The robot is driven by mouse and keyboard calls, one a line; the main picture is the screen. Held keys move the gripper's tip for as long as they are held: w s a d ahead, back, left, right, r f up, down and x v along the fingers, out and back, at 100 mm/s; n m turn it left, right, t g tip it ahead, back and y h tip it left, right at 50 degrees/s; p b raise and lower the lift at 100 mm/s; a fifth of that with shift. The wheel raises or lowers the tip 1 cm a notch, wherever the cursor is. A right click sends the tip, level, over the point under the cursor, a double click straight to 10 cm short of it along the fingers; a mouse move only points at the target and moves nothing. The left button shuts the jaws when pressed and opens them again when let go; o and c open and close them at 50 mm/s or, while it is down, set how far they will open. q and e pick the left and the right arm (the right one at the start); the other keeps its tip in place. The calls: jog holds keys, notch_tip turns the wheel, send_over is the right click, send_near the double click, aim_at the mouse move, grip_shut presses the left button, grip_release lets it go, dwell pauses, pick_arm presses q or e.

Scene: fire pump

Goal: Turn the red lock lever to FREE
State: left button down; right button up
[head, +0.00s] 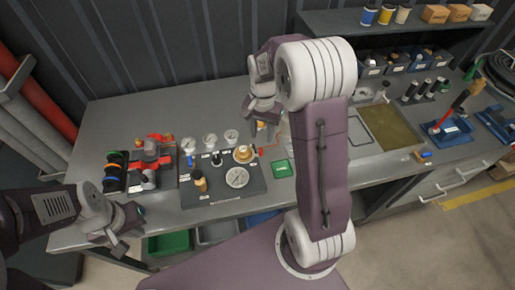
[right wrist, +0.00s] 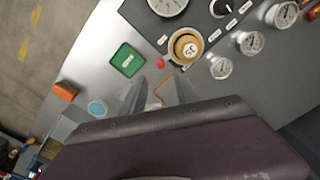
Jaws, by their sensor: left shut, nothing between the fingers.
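A small red lever end (head: 261,151) shows beside the gold and cream dial (head: 244,154) at the right edge of the dark panel. In the right wrist view the red end (right wrist: 162,65) lies just left of the gold dial (right wrist: 186,47). The lever's setting is too small to read. My right gripper (right wrist: 160,93) is open, its fingers pointing toward the red end and apart from it. A thin bent orange line shows between the fingers; I cannot tell what it belongs to. My left gripper (head: 115,248) is shut and empty at the table's front left.
The dark panel (head: 225,198) carries several gauges and knobs. A green plate (head: 281,168) lies right of it. A block of red valves (head: 151,158) stands left. A tray (head: 372,135), a red-handled tool (head: 450,110) and a back shelf occupy the right side. The left table corner is clear.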

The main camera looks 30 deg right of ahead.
aim_at(261, 150)
notch_tip(261, 150, down, 9)
jog(key=shift+a+r, duration=0.1)
jog(key=shift+r, duration=0.1)
grip_shut()
jog(key=shift+w+r, duration=0.1)
dwell(1.3)
